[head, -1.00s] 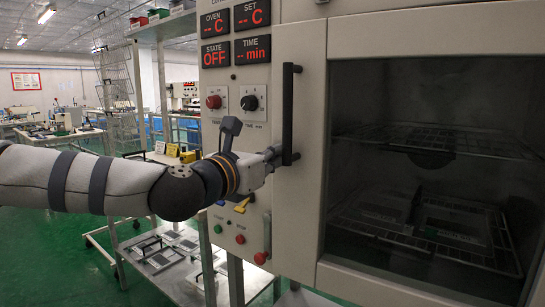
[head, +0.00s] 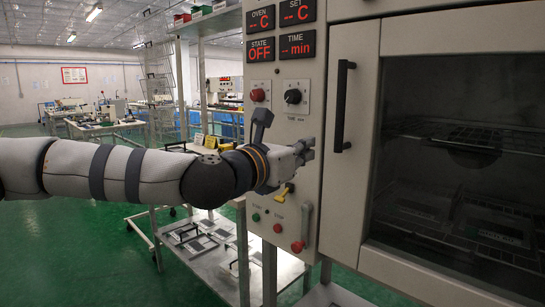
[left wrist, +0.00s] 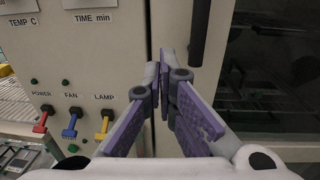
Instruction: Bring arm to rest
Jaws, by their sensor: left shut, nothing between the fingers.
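My left arm (head: 115,172) reaches in from the left in the head view. My left gripper (head: 306,151) is shut and empty in front of the oven's control panel, left of the black door handle (head: 342,106) and apart from it. In the left wrist view the purple-padded fingers (left wrist: 165,80) meet at their tips, with the handle's lower end (left wrist: 200,32) just beyond to the right. The oven door (head: 345,200) looks shut. My right gripper is not in view.
A red button (head: 298,246) sits low on the panel. A metal cart (head: 205,250) with flat plates stands below my arm. Green floor (head: 75,250) lies open at left.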

